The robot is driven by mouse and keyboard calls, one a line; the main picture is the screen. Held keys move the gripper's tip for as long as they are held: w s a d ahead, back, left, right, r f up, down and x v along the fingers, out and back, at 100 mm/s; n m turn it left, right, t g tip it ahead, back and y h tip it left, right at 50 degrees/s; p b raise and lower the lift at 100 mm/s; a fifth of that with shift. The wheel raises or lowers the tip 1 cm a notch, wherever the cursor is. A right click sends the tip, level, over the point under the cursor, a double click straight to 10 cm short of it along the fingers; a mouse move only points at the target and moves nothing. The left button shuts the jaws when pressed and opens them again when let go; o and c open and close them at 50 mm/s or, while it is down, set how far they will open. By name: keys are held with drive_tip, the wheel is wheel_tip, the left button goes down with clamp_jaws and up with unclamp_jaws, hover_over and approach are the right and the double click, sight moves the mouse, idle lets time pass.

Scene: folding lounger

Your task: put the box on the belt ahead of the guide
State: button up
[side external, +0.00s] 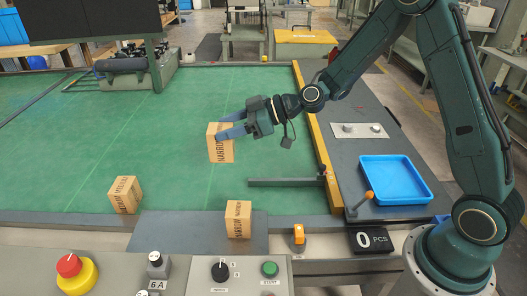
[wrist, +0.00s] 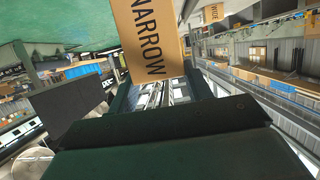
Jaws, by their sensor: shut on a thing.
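A cardboard box marked NARROW (side external: 219,150) is held between the blue fingers of my gripper (side external: 222,127), over the green belt (side external: 90,150). Whether its bottom touches the belt, I cannot tell. In the wrist view the box (wrist: 148,35) shows its NARROW face, close beyond the fingers, whose grip is partly hidden. A dark grey bar (side external: 285,182), which looks like the guide, reaches left over the belt from a post at its right edge. The held box is to the left of and farther back than the bar, apart from it.
A NARROW box (side external: 125,195) sits at the belt's near left. Another (side external: 238,219) stands on a grey plate (side external: 180,230) at the front. A yellow rail (side external: 312,120) edges the belt on the right; a blue tray (side external: 395,180) lies beyond it. The belt's middle left is clear.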

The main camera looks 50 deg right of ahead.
wheel_tip(320, 180, down, 16)
idle(1.0)
drive_tip(key=shift+f, duration=0.1)
drive_tip(key=shift+f, duration=1.85)
drive_tip(key=shift+f, duration=0.2)
drive_tip(key=o, duration=1.1)
drive_tip(key=shift+r, duration=0.15)
drive_tip(key=v, duration=1.2)
